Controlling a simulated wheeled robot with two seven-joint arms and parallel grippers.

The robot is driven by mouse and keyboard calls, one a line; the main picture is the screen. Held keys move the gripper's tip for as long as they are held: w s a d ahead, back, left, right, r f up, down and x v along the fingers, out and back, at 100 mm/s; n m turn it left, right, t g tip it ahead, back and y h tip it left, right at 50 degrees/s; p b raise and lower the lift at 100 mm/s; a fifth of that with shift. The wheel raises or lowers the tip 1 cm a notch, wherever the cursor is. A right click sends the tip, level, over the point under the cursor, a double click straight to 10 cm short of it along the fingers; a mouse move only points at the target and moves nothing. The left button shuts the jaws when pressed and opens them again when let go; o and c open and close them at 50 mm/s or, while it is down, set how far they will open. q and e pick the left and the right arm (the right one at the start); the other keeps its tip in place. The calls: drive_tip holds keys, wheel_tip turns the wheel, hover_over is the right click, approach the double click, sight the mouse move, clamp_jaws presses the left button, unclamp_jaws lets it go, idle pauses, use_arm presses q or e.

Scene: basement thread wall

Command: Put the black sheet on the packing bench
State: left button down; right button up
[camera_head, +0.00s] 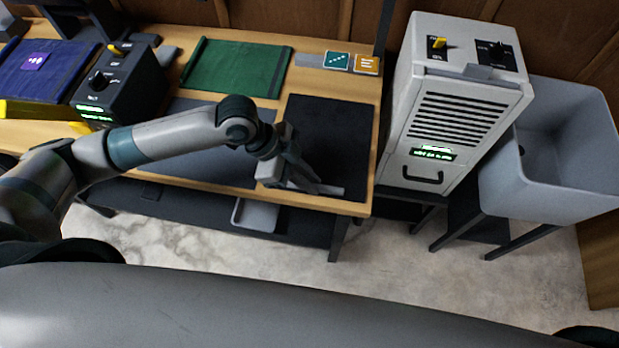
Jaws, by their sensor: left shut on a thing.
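The black sheet (328,130) lies flat at the right end of the wooden packing bench (366,165). My left arm reaches across the bench from the left. My left gripper (318,185) is at the front edge of the black sheet, low over the bench top, and is shut on the sheet. The gripper hides part of that edge, so the exact grip cannot be seen. My right gripper is not in view.
A green sheet (235,68) lies at the back of the bench, and a grey mat (215,125) is left of the black sheet. A black control box (125,85) stands further left. A tall white machine (455,110) and a grey sink (560,165) stand to the right.

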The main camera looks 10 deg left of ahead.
use_arm(q)
drive_tip(key=shift+f, duration=0.35)
drive_tip(key=c, duration=1.8)
unclamp_jaws()
drive_tip(key=shift+o, duration=0.2)
drive_tip(key=shift+r, duration=0.2)
